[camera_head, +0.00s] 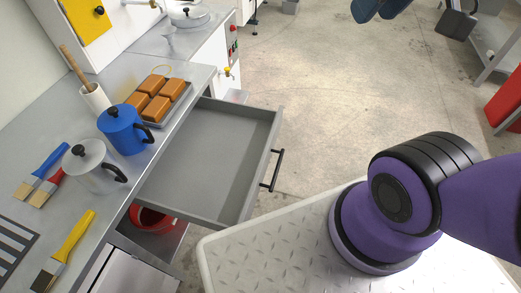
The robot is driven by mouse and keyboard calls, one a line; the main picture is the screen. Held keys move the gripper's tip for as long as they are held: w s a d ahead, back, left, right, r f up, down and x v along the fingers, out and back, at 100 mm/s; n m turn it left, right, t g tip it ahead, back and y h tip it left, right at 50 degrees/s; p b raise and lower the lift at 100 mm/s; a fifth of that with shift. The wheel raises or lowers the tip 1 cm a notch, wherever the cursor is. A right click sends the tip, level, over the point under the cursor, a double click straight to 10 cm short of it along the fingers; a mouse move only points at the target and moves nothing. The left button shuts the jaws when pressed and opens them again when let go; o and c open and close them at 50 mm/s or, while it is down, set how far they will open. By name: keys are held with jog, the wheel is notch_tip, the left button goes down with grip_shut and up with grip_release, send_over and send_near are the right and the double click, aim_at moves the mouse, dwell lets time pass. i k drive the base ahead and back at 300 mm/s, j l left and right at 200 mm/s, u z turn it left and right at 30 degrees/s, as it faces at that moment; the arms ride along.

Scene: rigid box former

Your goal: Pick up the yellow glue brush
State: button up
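The yellow glue brush (72,238) lies on the grey bench top at the lower left, close to the bench's front edge. Its yellow handle points up and right, and its dark bristle end points down and left. Nothing covers it. My gripper is not in view. Only part of my purple and black arm shows at the right, well apart from the brush.
A blue brush (50,163) and a red brush (46,187) lie farther back. A grey pot (95,168) and a blue pot (124,130) stand near the bench edge. An empty drawer (215,160) hangs open. A tray holds brown blocks (155,85).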

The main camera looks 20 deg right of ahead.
aim_at(55, 264)
jog(key=u, duration=1.8)
jog(key=k+u, duration=0.25)
jog(key=u, duration=0.25)
jog(key=i+u, duration=0.3)
